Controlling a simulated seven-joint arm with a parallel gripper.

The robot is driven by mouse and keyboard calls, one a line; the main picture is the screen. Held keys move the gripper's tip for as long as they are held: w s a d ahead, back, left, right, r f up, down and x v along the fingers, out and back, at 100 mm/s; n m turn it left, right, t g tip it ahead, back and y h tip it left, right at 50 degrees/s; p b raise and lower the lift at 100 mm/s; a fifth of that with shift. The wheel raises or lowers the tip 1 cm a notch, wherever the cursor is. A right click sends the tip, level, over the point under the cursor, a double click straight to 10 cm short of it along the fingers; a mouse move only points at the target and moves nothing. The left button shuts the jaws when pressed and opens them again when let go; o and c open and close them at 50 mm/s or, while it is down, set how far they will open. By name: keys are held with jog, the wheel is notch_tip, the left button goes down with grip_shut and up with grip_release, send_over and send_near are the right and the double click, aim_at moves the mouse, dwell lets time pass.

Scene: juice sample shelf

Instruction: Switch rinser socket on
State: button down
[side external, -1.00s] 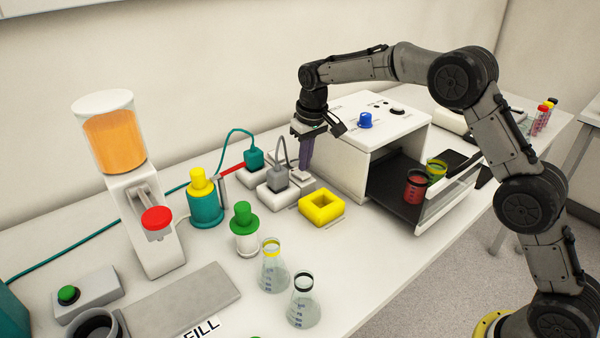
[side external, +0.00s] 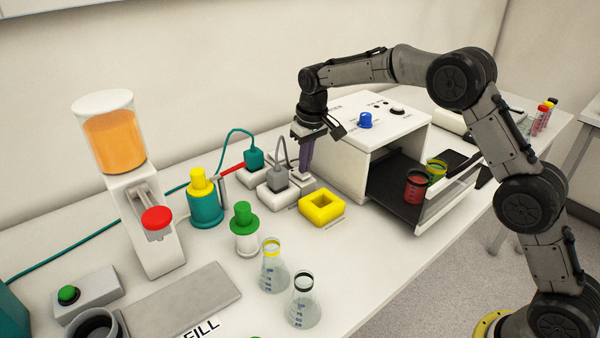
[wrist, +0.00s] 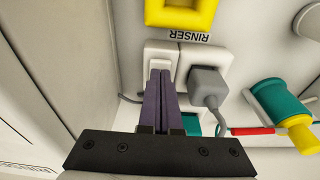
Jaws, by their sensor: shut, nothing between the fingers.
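The rinser socket is a white block (side external: 272,201) with a grey plug (side external: 277,178) and cable in it. In the wrist view the grey plug (wrist: 208,84) sits to the right of a white switch part (wrist: 160,54), with the label RINSER (wrist: 194,36) upside down beside them. My gripper (side external: 304,174) has its purple fingers shut together and empty, pointing down at the switch part. In the wrist view the fingertips (wrist: 161,72) overlap the switch part and hide some of it. I cannot tell whether they touch it or which way the switch is set.
A second socket with a teal plug (side external: 253,159) stands behind. A yellow square holder (side external: 322,220) lies in front. The white machine (side external: 343,160) with a blue knob rises close on the right.

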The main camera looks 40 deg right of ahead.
aim_at(305, 175)
jog(key=shift+f, duration=0.55)
jog(key=shift+r, duration=3.55)
